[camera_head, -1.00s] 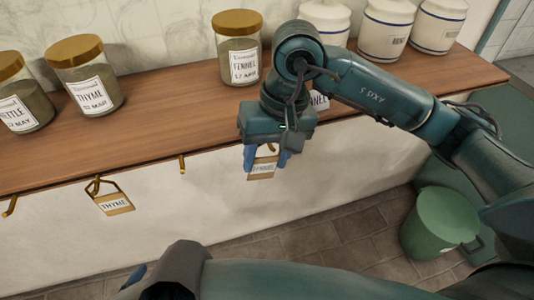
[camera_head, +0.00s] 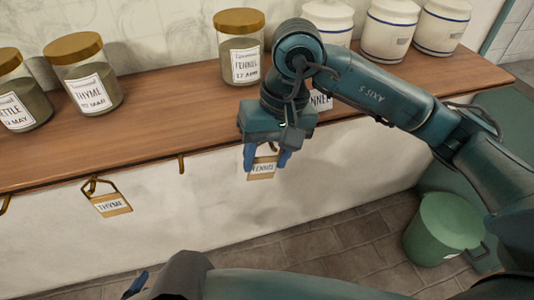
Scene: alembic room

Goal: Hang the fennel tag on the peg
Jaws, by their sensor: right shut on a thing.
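The fennel tag (camera_head: 262,170) is a tan tag with a white label. My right gripper (camera_head: 267,157) is shut on its upper part and holds it upright in front of the shelf's front edge. A bare brass peg (camera_head: 181,164) sticks out under the shelf edge, left of the gripper and apart from the tag. Any peg behind the gripper is hidden. The thyme tag (camera_head: 108,204) hangs on another peg (camera_head: 90,185) further left. My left gripper (camera_head: 138,284) shows only partly at the bottom edge; its opening cannot be made out.
On the wooden shelf (camera_head: 170,112) stand a fennel jar (camera_head: 240,68), a thyme jar (camera_head: 88,88) and another jar (camera_head: 20,100). White canisters (camera_head: 390,30) stand at the back right. A card (camera_head: 322,102) is partly behind my arm. A green bin (camera_head: 437,230) stands on the floor.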

